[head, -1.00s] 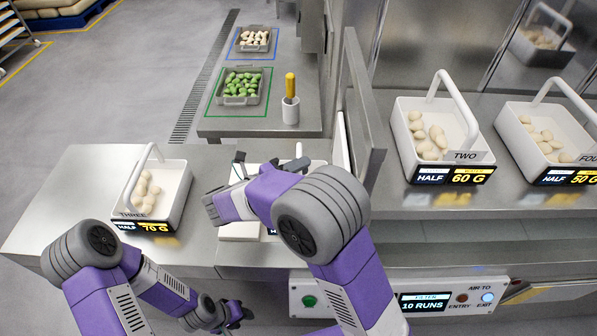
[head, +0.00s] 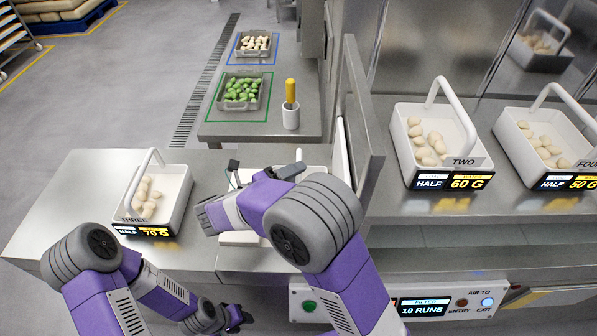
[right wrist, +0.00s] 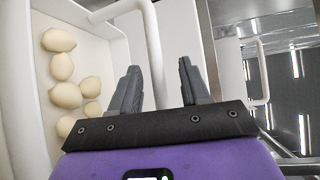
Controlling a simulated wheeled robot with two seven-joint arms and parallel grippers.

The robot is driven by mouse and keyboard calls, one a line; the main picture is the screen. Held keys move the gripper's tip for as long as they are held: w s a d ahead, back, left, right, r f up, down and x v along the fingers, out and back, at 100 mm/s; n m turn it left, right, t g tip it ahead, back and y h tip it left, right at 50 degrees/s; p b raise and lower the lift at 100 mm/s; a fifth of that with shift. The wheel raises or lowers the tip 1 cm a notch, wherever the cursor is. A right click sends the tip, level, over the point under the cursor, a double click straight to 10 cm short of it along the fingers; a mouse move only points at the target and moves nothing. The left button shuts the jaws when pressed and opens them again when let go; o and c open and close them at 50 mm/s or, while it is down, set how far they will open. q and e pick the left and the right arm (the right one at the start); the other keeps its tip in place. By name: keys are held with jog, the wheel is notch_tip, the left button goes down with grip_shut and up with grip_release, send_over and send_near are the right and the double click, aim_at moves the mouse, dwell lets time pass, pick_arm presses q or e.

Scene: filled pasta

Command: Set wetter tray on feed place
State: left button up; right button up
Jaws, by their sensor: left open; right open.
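A white handled tray (right wrist: 105,20) with several pale filled pasta pieces (right wrist: 64,66) is beside my right gripper in the right wrist view. In the head view my right arm covers most of this tray (head: 240,239), so its label is hidden. My right gripper (head: 264,172) is open; its fingers (right wrist: 157,90) stand either side of the tray's upright handle (right wrist: 155,50), not closed on it. Other trays read THREE, 70 G (head: 175,210), TWO, 60 G (head: 398,140), and FOUR, 50 G (head: 512,135). My left gripper (head: 238,318) is open and empty, low at the front. I cannot tell which spot is the feed place.
A steel guard plate (head: 362,125) stands upright right of my right gripper. On the back table are green (head: 240,90) and pale (head: 254,42) pasta in trays inside coloured outlines, and a yellow-handled tool in a white cup (head: 291,115). Bare counter (head: 75,190) lies left of THREE.

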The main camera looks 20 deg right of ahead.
jog(key=p+v, duration=0.2)
jog(key=v, duration=0.8)
jog(key=shift+a+p, duration=0.1)
jog(key=shift+p, duration=0.2)
